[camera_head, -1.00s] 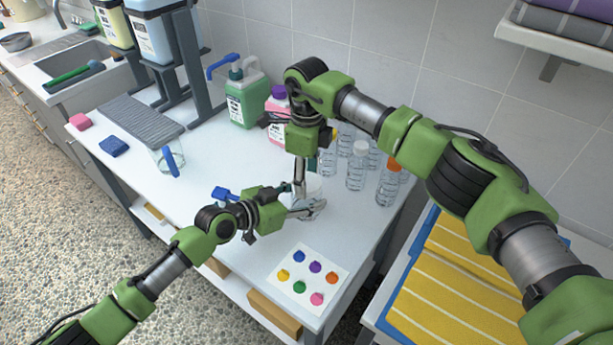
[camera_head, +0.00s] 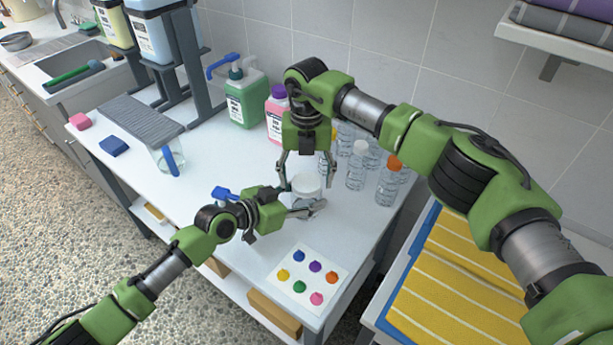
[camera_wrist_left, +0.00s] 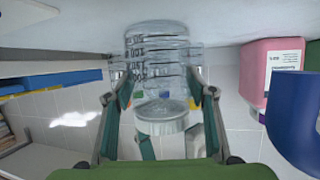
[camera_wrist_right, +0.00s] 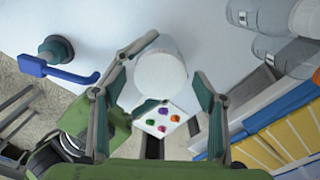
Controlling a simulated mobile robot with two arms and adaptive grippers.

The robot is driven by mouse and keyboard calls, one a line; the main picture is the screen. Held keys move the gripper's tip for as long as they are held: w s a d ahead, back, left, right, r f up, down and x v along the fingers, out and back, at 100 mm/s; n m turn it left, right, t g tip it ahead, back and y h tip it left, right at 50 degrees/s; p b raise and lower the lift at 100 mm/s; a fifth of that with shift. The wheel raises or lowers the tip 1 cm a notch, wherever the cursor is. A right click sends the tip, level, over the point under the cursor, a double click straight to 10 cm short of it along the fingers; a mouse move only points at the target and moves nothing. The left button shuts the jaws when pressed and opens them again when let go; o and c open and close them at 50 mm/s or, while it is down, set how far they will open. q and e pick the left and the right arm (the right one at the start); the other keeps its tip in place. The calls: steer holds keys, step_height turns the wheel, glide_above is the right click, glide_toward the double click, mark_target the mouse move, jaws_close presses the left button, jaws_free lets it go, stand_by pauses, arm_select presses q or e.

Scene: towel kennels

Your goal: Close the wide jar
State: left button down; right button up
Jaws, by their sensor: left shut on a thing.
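The wide jar (camera_head: 303,205) is clear and stands upright near the table's front edge. It also shows in the left wrist view (camera_wrist_left: 158,75). A round white lid (camera_head: 306,184) sits on top of it; how firmly I cannot tell. My left gripper (camera_head: 306,211) is shut on the jar's side from the left, with its fingers on both sides of the glass. My right gripper (camera_head: 307,180) points down from above, open, one finger on each side of the lid. In the right wrist view the white lid (camera_wrist_right: 160,80) lies between the spread fingers.
Clear bottles (camera_head: 357,168) stand close right of the jar. Green (camera_head: 243,100) and pink (camera_head: 276,115) jugs are behind. A blue-handled pump (camera_head: 222,193) is left of it. A card with coloured dots (camera_head: 307,278) lies in front. The table's left middle is free.

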steer(key=shift+r, duration=2.3)
steer(key=n, duration=0.2)
steer(key=r+n, duration=0.1)
steer(key=shift+n, duration=0.4)
steer(key=n, duration=0.3)
steer(key=shift+w+r+n, duration=0.1)
steer(key=shift+r+n, duration=0.2)
steer(key=shift+r, duration=0.05)
steer(key=n, duration=0.2)
steer(key=r+n, duration=0.1)
steer(key=n, duration=0.1)
steer(key=shift+n, duration=0.4)
steer(key=n, duration=0.3)
steer(key=shift+r, duration=0.35)
